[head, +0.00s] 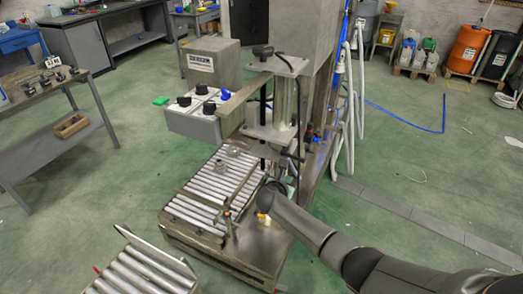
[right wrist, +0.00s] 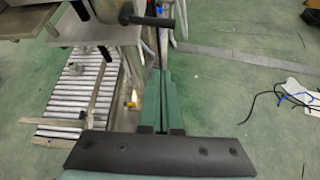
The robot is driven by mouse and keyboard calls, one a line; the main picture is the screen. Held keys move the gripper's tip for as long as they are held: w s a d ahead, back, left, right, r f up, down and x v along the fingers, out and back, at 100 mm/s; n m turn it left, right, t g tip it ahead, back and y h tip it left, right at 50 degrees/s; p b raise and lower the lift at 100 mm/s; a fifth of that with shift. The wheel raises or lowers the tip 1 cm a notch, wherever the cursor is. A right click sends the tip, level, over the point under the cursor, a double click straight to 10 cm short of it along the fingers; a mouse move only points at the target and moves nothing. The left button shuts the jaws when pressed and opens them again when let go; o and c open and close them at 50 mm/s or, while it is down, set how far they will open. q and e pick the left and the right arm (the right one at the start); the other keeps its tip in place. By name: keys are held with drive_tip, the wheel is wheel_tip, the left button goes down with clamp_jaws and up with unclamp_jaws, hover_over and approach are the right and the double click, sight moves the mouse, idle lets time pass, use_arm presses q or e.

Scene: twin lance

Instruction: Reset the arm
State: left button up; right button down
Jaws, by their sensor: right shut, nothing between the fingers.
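My right arm comes in from the lower right in the head view. My right gripper (head: 272,190) is at its end, partly hidden, in front of the twin-lance machine and above its metal plate beside the rollers. In the right wrist view the right gripper (right wrist: 161,75) has its two fingers together, with nothing seen between them. The machine's lance frame (head: 275,110) stands upright just beyond the gripper. Whether the gripper touches the machine cannot be told. My left gripper is not in view.
A control box (head: 198,112) with black knobs sits on the machine. A roller conveyor (head: 212,190) lies under it, with another roller section (head: 140,272) at lower left. White hoses (head: 350,110) hang at the right side. A workbench (head: 55,92) stands at left. Green floor is free at right.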

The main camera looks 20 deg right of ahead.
drive_tip(key=s+a+f+m+y, duration=0.8)
drive_tip(key=s+a+f, duration=0.5)
drive_tip(key=s, duration=0.4)
drive_tip(key=s+a+r+m+y, duration=0.1)
drive_tip(key=s+a+r+m, duration=0.1)
drive_tip(key=s+m, duration=0.5)
drive_tip(key=s+a+r+m+y, duration=0.2)
drive_tip(key=s+a+m, duration=0.1)
drive_tip(key=s+m, duration=0.5)
drive_tip(key=shift+s+a+t, duration=0.2)
drive_tip(key=shift+s+t, duration=0.2)
drive_tip(key=shift+s, duration=0.05)
